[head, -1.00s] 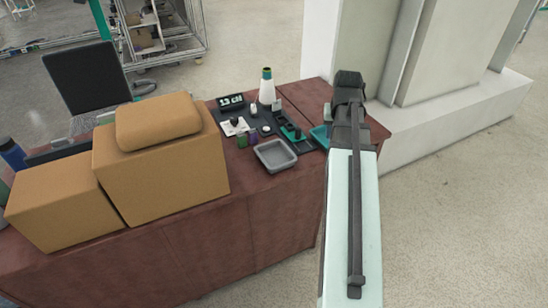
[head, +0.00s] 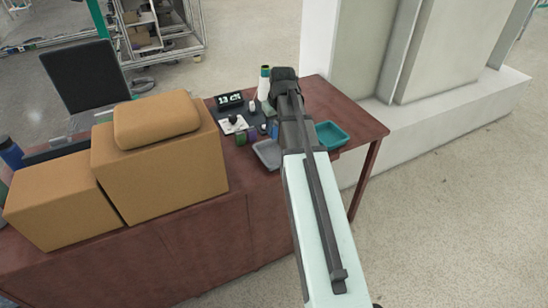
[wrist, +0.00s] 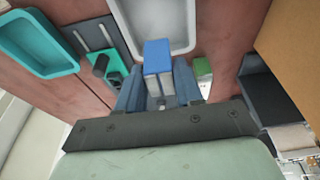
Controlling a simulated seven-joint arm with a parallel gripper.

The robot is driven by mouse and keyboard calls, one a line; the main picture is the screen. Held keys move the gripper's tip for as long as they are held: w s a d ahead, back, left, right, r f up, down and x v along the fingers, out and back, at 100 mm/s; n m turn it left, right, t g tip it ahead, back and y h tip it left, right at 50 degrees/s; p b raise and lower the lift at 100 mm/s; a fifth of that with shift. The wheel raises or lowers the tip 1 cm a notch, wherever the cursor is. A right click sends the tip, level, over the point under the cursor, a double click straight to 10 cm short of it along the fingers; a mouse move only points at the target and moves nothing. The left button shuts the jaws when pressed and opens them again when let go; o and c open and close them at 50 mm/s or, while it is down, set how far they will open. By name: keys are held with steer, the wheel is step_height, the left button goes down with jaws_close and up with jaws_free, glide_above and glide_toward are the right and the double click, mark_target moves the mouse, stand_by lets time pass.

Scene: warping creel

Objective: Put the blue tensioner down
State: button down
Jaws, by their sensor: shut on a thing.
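The blue tensioner (wrist: 157,52), a small block with a blue top and a grey lower part, is in the wrist view. My gripper (wrist: 158,72) is shut on it, one blue-grey finger at each side. In that picture the tensioner overlaps the near edge of the grey tray (wrist: 150,38); I cannot tell its height above the table. The grey tray (head: 265,153) is partly covered there by my arm.
A teal tray (head: 333,135) stands right of my arm; it also shows in the wrist view (wrist: 41,44). A black fixture (wrist: 95,38) lies between the trays. A white cone (head: 264,84), a display (head: 230,99) and cardboard boxes (head: 160,175) are on the table (head: 358,122).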

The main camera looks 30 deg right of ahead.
steer(key=shift+f, duration=0.2)
steer(key=shift+s+f+x, duration=0.1)
steer(key=shift+s+x, duration=0.3)
steer(key=shift+x, duration=1.15)
steer(key=shift+s+f+x, duration=0.1)
steer(key=shift+s+x, duration=0.25)
steer(key=shift+x, duration=1.2)
steer(key=shift+s+f+x, duration=0.1)
steer(key=shift+s+x, duration=0.3)
steer(key=shift+x, duration=1.15)
steer(key=shift+f, duration=0.1)
steer(key=c, duration=0.7)
jaws_free()
steer(key=shift+c, duration=0.2)
steer(key=v, duration=1.2)
steer(key=shift+d, duration=0.1)
